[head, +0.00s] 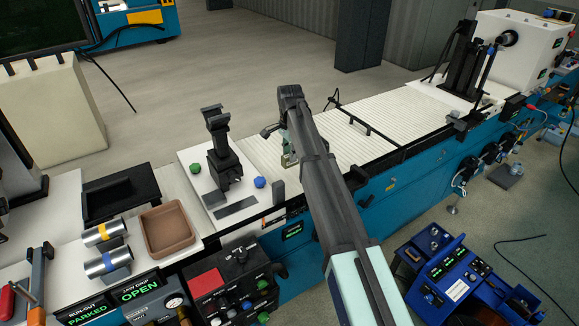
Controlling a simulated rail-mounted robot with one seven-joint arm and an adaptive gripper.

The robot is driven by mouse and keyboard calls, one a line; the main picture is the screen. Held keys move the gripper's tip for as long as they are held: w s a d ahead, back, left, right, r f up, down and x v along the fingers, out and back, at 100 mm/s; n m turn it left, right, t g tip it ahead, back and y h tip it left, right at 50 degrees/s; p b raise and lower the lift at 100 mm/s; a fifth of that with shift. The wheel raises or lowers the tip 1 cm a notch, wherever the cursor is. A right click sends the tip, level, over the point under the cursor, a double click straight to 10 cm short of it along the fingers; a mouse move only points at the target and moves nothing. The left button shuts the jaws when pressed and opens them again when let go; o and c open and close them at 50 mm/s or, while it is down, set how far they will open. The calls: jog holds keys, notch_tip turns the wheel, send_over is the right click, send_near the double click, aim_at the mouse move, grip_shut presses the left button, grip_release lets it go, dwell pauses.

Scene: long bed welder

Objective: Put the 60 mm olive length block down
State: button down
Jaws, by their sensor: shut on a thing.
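My arm reaches over the welder's long pale slatted bed (390,117). My gripper (287,150) points down beside the arm link, near the bed's left end, and is largely hidden by my arm. It is shut on the olive length block (289,160), of which only a small greenish part shows at the lower end. I cannot tell whether the block touches the bed or hangs just above it.
A black clamp-like fixture (221,155) stands left of my gripper, between a green knob (195,168) and a blue knob (260,182). A brown tray (169,229) and metal cylinders (107,262) lie farther left. A dark rail (375,132) crosses the bed. The bed right of my arm is mostly clear.

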jog(key=shift+f+p, duration=0.9)
jog(key=shift+f, duration=2.95)
jog(key=shift+f, duration=0.2)
jog(key=c, duration=0.8)
grip_release()
jog(key=shift+c, duration=0.2)
jog(key=shift+r, duration=0.15)
notch_tip(320, 180, up, 12)
jog(key=b, duration=0.3)
